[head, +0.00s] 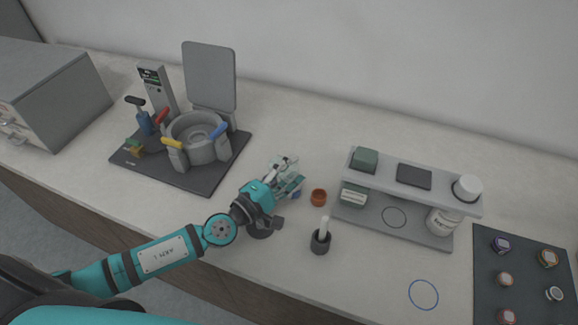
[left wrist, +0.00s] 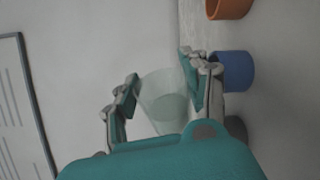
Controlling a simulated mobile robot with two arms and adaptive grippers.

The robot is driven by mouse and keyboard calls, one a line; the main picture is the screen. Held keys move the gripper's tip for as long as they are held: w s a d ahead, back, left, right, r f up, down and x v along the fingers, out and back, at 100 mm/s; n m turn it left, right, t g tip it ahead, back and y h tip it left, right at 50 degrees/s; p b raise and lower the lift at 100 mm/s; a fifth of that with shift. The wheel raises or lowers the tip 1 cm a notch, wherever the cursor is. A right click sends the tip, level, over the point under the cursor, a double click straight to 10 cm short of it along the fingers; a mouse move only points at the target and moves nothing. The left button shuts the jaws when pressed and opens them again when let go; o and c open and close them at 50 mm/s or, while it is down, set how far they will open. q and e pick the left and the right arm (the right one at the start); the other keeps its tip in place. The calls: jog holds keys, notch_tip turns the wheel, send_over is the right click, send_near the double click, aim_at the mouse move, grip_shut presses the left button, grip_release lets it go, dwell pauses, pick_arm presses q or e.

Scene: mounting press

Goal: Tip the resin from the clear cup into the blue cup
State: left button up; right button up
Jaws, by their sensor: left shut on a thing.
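My left gripper (head: 288,178) is shut on the clear cup (left wrist: 163,98), which shows between its fingers (left wrist: 160,92) in the left wrist view. The cup is see-through, with a pale greenish patch inside; I cannot tell how much resin it holds. It looks tilted relative to the blue cup. The blue cup (left wrist: 237,71) stands on the bench close beside the fingers, partly hidden by them. In the head view only a small part of the blue cup (head: 296,195) shows below the gripper. My right gripper is not in view.
An orange-brown cup (head: 318,197) stands just right of the blue cup. A dark holder with a white stick (head: 320,241) is in front. The mounting press (head: 197,138) is at the left. A grey shelf (head: 415,180) with a bottle and boxes is at the right.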

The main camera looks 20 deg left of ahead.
pick_arm(q)
jog(key=shift+s+d+m+p, duration=0.1)
jog(key=shift+d+m+p, duration=0.1)
jog(key=shift+m+p, duration=0.5)
jog(key=shift+s+d+m+p, duration=0.15)
jog(key=shift+m+p, duration=0.2)
jog(key=shift+m, duration=0.55)
jog(key=shift+d+m, duration=0.1)
jog(key=shift+m, duration=0.2)
jog(key=shift+m+p, duration=0.3)
jog(key=shift+p, duration=0.05)
jog(key=shift+d, duration=0.1)
dwell(1.3)
